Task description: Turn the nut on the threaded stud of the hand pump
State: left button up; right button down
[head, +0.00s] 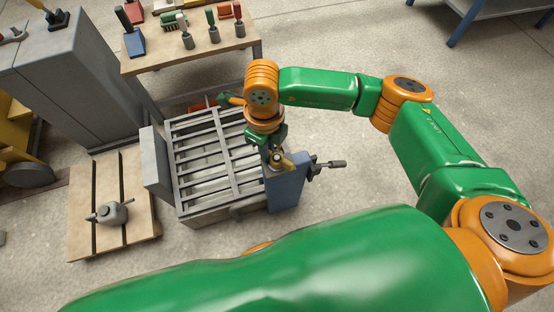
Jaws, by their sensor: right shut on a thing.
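The hand pump appears to be the blue box (288,190) at the right end of the grey slatted panel mould (215,160). A dark handle (328,167) sticks out to its right. My right gripper (277,152) comes down from above to the top of the blue box, beside a brass-coloured part (284,162). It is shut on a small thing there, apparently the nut. The nut and the threaded stud are hidden by the gripper or too small to make out. My left gripper is not in view.
A wooden table (160,64) with several tools stands behind the mould. A grey cabinet (85,90) is at the left. A pallet (88,245) with a grey two-handled object (113,212) lies front left. The floor (345,125) right of the mould is clear.

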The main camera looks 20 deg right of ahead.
jog(key=shift+s+a+f+n+b, duration=0.15)
jog(key=shift+f+n+b, duration=0.1)
jog(key=shift+n+b, duration=0.3)
jog(key=shift+s+n, duration=0.1)
jog(key=shift+n, duration=0.65)
jog(key=shift+s+a+r+n+b, duration=0.1)
jog(key=shift+n+b, duration=0.2)
jog(key=shift+n, duration=0.1)
jog(key=shift+r, duration=0.1)
jog(key=c, duration=0.8)
grip_release()
